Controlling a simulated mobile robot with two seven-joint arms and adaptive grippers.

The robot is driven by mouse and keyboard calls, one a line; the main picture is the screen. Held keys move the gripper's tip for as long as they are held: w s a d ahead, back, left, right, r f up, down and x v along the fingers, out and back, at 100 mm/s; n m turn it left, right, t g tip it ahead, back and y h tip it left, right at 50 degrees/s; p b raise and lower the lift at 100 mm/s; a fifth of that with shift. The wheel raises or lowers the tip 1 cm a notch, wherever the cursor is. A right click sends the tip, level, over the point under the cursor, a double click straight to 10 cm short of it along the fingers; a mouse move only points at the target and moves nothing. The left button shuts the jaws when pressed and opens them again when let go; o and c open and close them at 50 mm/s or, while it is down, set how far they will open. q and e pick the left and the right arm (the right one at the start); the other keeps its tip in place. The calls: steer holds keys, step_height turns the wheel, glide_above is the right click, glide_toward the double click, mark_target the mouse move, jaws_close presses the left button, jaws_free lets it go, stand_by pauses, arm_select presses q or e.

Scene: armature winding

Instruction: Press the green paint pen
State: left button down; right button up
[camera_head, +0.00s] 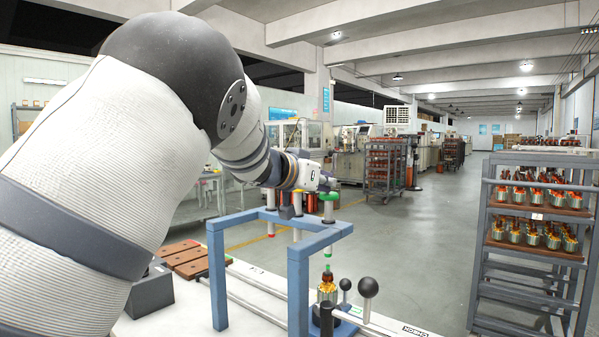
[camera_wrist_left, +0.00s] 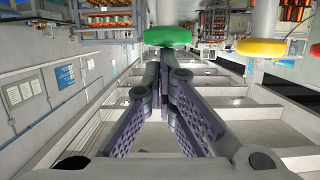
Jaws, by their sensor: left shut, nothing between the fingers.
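The green paint pen (camera_head: 329,210) stands upright at the right end of a blue frame (camera_head: 318,240), its green cap on top. My left gripper (camera_head: 326,184) is at the cap's height or just above it. In the left wrist view the closed, empty fingertips (camera_wrist_left: 166,54) lie right at the green cap (camera_wrist_left: 167,37); I cannot tell whether they touch it. An armature with a copper winding (camera_head: 327,288) stands upright below the green pen. My right gripper is not in view.
A yellow cap (camera_wrist_left: 262,47) and part of a red one (camera_wrist_left: 315,50) sit beside the green cap. Black ball-topped levers (camera_head: 368,287) stand right of the armature. Brown blocks (camera_head: 185,258) lie on the white table at left. A rack of armatures (camera_head: 535,220) stands at right.

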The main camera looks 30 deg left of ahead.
arm_select(q)
steer(key=r+v, duration=0.1)
steer(key=v, duration=1)
steer(key=shift+w+r, duration=0.25)
steer(key=shift+r, duration=0.1)
steer(key=shift+a, duration=0.2)
